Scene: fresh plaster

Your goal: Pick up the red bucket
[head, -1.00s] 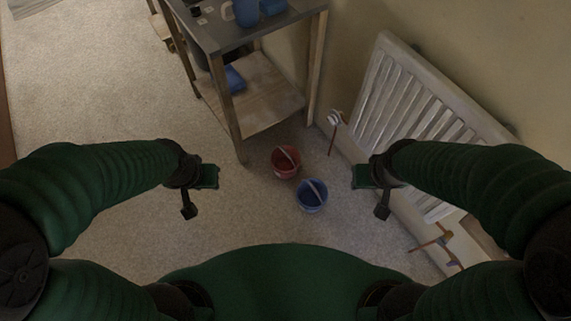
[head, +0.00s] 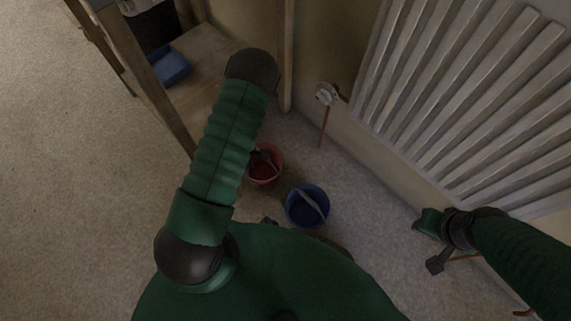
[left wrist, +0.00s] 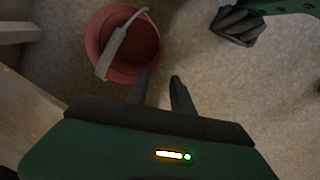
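The red bucket (head: 266,174) stands on the carpet in the head view, partly covered by my left arm. In the left wrist view the red bucket (left wrist: 110,62) shows from above, empty, with its grey handle across the rim. My left gripper (left wrist: 160,76) has its two dark fingers apart with nothing between them, close beside the bucket's lower edge in that view. In the head view my left forearm hides most of that gripper. My right gripper (head: 432,240) hangs at the right, far from the bucket; its opening is unclear.
A blue bucket (head: 299,213) stands just right of the red one. A wooden workbench (head: 202,62) is at the upper left, with a blue item (head: 171,67) on its lower shelf. A white radiator (head: 450,110) and pipe (head: 323,128) line the wall. Open carpet lies left.

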